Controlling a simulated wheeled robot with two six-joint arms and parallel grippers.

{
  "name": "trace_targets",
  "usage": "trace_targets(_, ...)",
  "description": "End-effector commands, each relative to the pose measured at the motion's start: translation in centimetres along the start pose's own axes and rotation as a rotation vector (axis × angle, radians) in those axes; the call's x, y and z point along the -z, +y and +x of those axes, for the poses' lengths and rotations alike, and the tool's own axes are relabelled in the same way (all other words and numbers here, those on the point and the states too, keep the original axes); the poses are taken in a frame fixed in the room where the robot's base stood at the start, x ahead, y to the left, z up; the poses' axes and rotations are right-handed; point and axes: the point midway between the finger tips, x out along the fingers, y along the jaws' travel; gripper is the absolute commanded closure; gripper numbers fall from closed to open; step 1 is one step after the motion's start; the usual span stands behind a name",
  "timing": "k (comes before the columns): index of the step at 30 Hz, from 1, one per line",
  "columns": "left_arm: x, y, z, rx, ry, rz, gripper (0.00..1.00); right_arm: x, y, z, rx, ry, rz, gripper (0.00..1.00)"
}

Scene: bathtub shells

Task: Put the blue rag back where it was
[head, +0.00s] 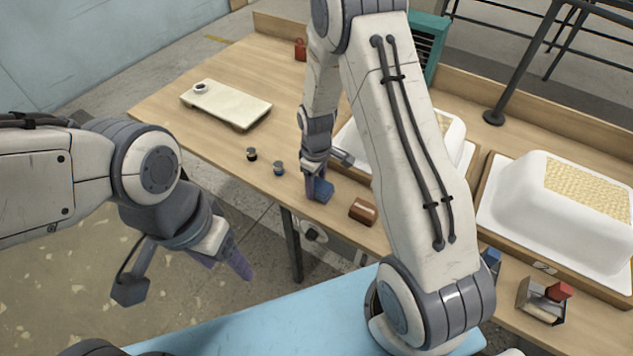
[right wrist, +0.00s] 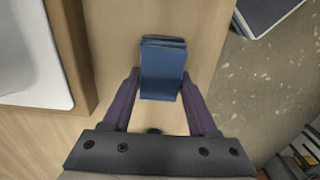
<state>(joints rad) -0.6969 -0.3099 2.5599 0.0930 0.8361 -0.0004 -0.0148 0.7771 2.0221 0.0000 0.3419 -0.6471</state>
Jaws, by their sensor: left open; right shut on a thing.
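The folded blue rag (head: 323,190) is at the front edge of the wooden bench, below my right gripper (head: 313,180). In the right wrist view the rag (right wrist: 163,70) sits between the two purple fingers of my right gripper (right wrist: 161,82), which is shut on it. Whether the rag touches the bench top is hard to tell. My left gripper (head: 232,258) is open and empty, hanging over the floor in front of the bench, well away from the rag.
A brown block (head: 363,211) lies right of the rag; two small dark pots (head: 279,168) stand to its left. White tub shells (head: 515,205) stand on the right, one partly hidden by my arm. A pale board (head: 226,105) lies at the left. Bench between is bare.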

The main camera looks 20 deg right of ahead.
Motion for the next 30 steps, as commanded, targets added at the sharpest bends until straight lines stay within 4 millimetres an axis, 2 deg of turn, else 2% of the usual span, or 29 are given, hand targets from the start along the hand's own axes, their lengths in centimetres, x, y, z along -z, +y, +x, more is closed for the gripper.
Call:
trace_targets(10,0.0,0.0,0.3,0.000,0.000,0.000,0.34,0.0,0.0,0.5,0.000,0.000,0.000,0.93)
trace_targets(11,0.0,0.0,0.2,0.000,0.000,0.000,0.34,0.0,0.0,0.3,0.000,0.000,0.000,0.29)
trace_targets(12,0.0,0.0,0.2,0.000,0.000,0.000,0.34,0.0,0.0,0.3,0.000,0.000,0.000,0.14)
trace_targets(13,0.0,0.0,0.2,0.000,0.000,0.000,0.34,0.0,0.0,0.3,0.000,0.000,0.000,0.11)
trace_targets(23,0.0,0.0,0.0,0.000,0.000,0.000,0.34,0.0,0.0,0.0,0.000,0.000,0.000,0.11)
trace_targets(26,0.0,0.0,0.1,0.000,0.000,0.000,0.34,0.1,0.1,-0.8,-0.002,0.002,0.000,0.11)
trace_targets(30,0.0,0.0,0.4,0.000,0.000,0.000,0.34,0.1,0.1,-3.3,-0.004,0.005,-0.001,0.11)
